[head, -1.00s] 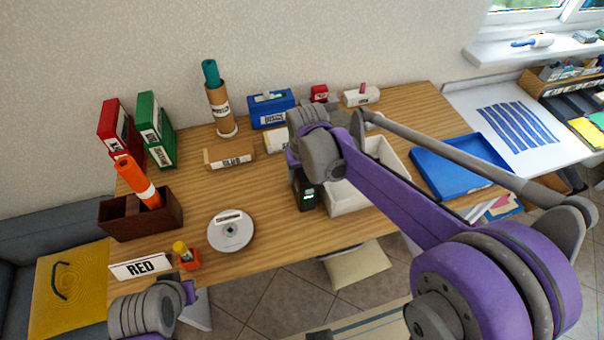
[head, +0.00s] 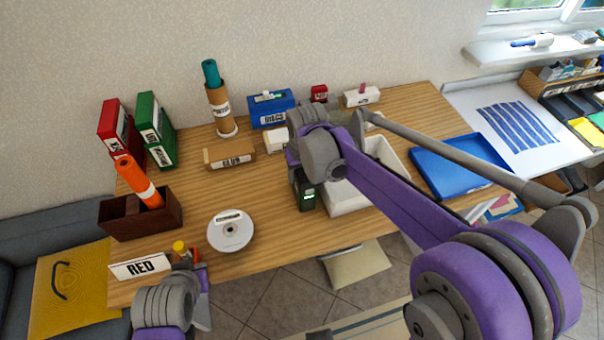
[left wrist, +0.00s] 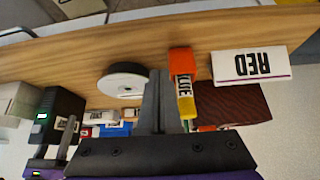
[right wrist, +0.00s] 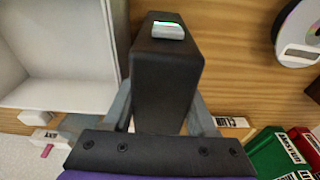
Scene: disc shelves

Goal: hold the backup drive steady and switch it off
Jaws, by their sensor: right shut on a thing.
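The backup drive (head: 306,196) is a black upright box on the table against the white bin, partly hidden by my right arm. In the right wrist view the drive (right wrist: 167,75) has a grey switch (right wrist: 168,30) with a green glow on its top. My right gripper (right wrist: 163,108) is shut on the drive, one finger on each side. The drive also shows at the left of the left wrist view (left wrist: 62,108). My left gripper (left wrist: 156,80) has its fingers together with nothing between them, apart from the drive, near the front left table edge.
A disc (head: 230,231) lies between my left gripper and the drive. The white bin (head: 347,200) stands right of the drive. Bare table lies in front of the drive.

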